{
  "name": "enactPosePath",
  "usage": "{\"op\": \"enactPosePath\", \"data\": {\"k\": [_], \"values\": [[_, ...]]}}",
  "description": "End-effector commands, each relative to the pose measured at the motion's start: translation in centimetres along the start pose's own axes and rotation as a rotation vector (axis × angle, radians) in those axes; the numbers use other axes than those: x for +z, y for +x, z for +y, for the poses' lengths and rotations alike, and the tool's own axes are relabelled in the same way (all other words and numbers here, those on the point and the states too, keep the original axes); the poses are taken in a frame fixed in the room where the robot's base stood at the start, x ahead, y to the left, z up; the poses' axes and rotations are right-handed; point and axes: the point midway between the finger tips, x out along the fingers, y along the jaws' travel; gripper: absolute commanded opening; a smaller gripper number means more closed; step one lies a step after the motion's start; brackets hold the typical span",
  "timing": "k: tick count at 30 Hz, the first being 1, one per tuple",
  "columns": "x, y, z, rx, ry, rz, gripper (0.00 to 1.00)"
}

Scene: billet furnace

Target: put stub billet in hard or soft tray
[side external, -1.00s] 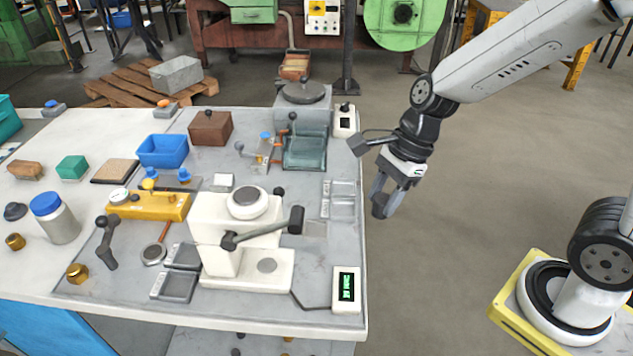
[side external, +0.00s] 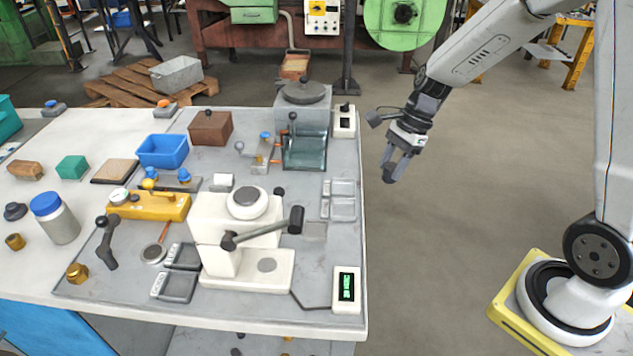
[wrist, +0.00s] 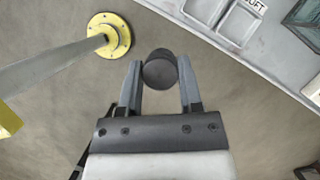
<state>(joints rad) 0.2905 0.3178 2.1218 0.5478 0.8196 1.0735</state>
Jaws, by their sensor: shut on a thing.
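My gripper (side external: 391,170) hangs off the right edge of the bench, over bare floor, pointing down. In the wrist view my gripper (wrist: 159,84) is shut on the stub billet (wrist: 160,68), a dark grey round piece between the fingertips. In the side view the billet is hard to tell from the dark fingers. Two shallow grey trays lie near the bench's right edge, a rear tray (side external: 343,188) and a front tray (side external: 342,209). In the wrist view a tray (wrist: 238,22) shows beside a partly cut-off label ending in "OFT". Both trays look empty.
A white press-like tester (side external: 243,235) with a lever stands left of the trays, with a display box (side external: 346,290) in front. A glass-fronted furnace (side external: 304,148) and a switch box (side external: 344,121) stand behind them. The floor under my gripper is clear.

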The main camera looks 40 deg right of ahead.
Motion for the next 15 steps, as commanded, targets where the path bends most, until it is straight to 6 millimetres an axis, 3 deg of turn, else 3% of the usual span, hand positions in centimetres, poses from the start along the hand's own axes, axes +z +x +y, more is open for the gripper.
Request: {"op": "enactPosePath", "data": {"k": [8, 15], "values": [[-0.1, 0.9, -1.9, 0.000, -0.001, 0.000, 0.00], [-0.3, 2.4, -5.0, 0.000, -0.001, 0.000, 0.00]]}}
